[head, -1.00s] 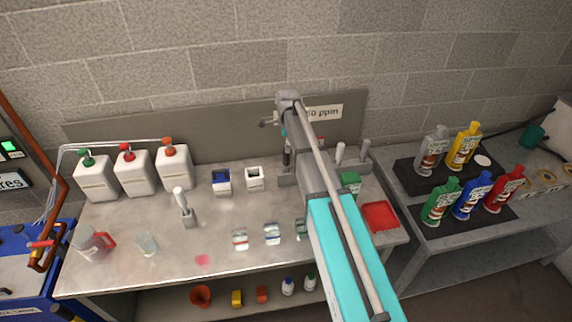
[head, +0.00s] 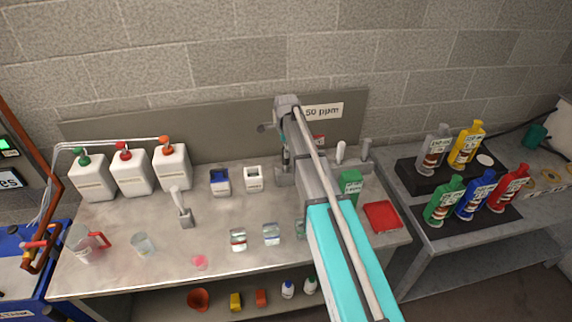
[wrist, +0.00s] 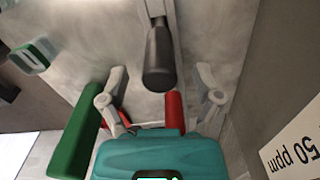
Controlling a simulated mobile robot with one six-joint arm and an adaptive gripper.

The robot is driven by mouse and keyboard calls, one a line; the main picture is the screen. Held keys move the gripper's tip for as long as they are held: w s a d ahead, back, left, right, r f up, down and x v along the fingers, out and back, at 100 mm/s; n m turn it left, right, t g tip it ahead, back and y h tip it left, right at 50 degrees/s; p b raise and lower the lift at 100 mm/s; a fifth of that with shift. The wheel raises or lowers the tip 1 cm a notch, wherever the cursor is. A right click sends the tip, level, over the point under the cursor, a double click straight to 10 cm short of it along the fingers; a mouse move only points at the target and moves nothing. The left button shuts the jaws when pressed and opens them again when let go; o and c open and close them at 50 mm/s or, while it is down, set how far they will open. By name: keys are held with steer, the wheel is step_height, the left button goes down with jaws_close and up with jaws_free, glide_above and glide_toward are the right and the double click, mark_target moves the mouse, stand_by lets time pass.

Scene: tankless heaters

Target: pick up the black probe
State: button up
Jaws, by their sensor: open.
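The black probe (wrist: 159,60) shows in the wrist view as a dark, rounded handle pointing toward my gripper. My gripper (wrist: 160,76) is open, with one grey finger on each side of the probe and visible gaps between. Nothing is held. In the head view a dark upright piece, likely the probe (head: 286,155), shows just left of my arm above a grey holder (head: 284,178). My arm hides much of that area, and my gripper's fingers cannot be made out there.
A red piece (wrist: 174,108) and a green block (wrist: 76,140) are close to my fingers in the wrist view. The 50 ppm sign (head: 323,111) is on the backboard behind. A red tray (head: 382,216) lies to the right. White jugs (head: 131,174) stand at the left.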

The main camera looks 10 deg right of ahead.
steer(key=shift+f+b, duration=0.75)
steer(key=shift+f, duration=0.25)
jaws_close()
